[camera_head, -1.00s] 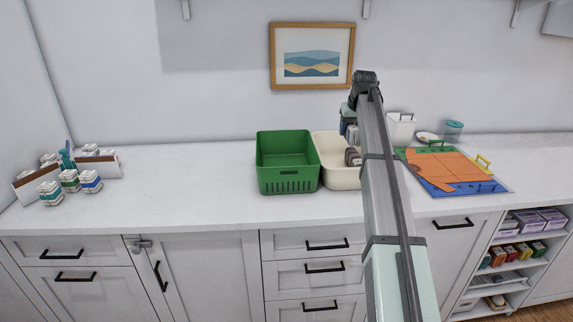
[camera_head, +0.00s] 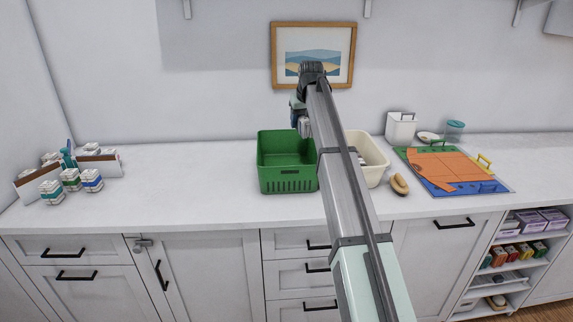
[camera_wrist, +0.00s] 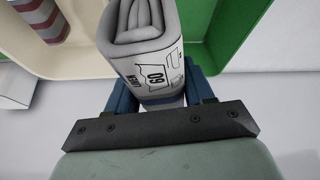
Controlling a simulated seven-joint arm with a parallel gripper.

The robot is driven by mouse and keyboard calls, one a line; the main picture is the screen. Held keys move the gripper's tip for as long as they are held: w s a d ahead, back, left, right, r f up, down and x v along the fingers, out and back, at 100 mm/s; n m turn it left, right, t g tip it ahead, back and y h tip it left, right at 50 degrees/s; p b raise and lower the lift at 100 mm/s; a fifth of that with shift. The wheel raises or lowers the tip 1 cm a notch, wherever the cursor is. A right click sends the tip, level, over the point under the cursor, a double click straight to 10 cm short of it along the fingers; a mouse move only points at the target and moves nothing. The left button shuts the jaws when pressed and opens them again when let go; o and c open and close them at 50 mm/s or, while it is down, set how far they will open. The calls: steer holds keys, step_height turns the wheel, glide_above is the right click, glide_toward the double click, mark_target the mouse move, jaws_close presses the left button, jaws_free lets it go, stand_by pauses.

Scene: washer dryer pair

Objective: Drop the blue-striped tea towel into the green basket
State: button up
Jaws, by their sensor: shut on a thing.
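My gripper (camera_wrist: 160,90) is shut on a folded grey-white item (camera_wrist: 143,30) with dark print reading "LINEN" and "60". In the head view my gripper (camera_head: 303,126) is above the right rear part of the green basket (camera_head: 288,178), and the held item is hard to make out. The green basket's wall shows at right in the wrist view (camera_wrist: 240,25). The part of its inside that shows in the head view looks empty.
A cream basket (camera_head: 374,165) stands right beside the green one, partly behind my arm. A red-striped item (camera_wrist: 45,18) lies in it. A brown oval object (camera_head: 399,185) and a colourful tray (camera_head: 452,172) are to the right.

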steer(key=w+a+r, duration=0.1)
steer(key=a+r, duration=0.1)
steer(key=a, duration=0.3)
step_height(320, 180, down, 6)
steer(key=d+m, duration=0.1)
steer(key=m, duration=0.1)
steer(key=shift+w+d+h, duration=0.3)
steer(key=shift+w+h, duration=0.05)
steer(key=shift+h, duration=0.05)
stand_by(0.4)
steer(key=o, duration=0.9)
steer(key=v, duration=1.3)
steer(key=shift+r, duration=0.45)
